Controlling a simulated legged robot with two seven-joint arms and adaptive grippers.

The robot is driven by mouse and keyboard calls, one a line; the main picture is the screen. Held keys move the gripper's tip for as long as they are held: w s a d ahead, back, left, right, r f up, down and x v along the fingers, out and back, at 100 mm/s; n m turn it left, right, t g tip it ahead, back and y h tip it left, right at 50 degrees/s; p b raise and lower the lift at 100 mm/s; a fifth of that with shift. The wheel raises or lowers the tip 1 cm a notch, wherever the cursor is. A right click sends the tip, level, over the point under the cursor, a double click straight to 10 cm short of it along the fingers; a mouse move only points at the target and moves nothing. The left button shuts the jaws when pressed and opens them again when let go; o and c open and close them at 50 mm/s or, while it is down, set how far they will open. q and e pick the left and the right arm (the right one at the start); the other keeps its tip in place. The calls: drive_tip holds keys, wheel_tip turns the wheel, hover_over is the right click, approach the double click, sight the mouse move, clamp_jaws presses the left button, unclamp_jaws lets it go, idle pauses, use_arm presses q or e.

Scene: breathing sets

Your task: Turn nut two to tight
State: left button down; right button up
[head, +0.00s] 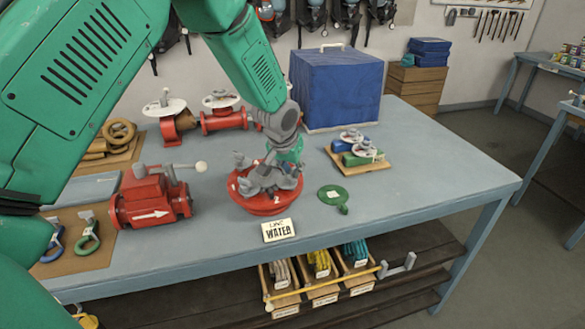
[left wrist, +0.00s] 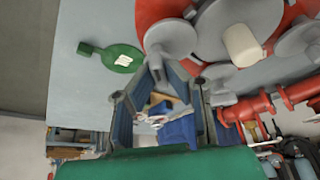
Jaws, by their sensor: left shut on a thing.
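A round red flange (head: 265,202) with grey nuts and fittings on top sits on the blue-grey bench. My left gripper (head: 268,180) is down over the flange and shut on a nut there; its fingers cover much of the top, and I cannot tell the nut's number. In the left wrist view the red flange (left wrist: 153,12) fills the top, with a grey disc-shaped fitting (left wrist: 170,37) near the fingers and a pale cylinder (left wrist: 241,45) beyond it. My right gripper is in neither view.
A red valve (head: 150,197) is at left. A board with small valves (head: 358,166) and a blue box (head: 336,88) stand behind. The bench's right end is clear.

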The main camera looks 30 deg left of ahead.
use_arm(q)
drive_tip(key=shift+w+r, duration=0.25)
drive_tip(key=c, duration=1.6)
unclamp_jaws()
drive_tip(key=shift+f, duration=0.2)
drive_tip(key=shift+a, duration=0.1)
drive_tip(key=shift+s+r, duration=0.2)
drive_tip(key=shift+r, duration=0.15)
drive_tip(key=v, duration=1)
drive_tip(key=shift+r, duration=0.45)
drive_tip(key=shift+s, duration=0.15)
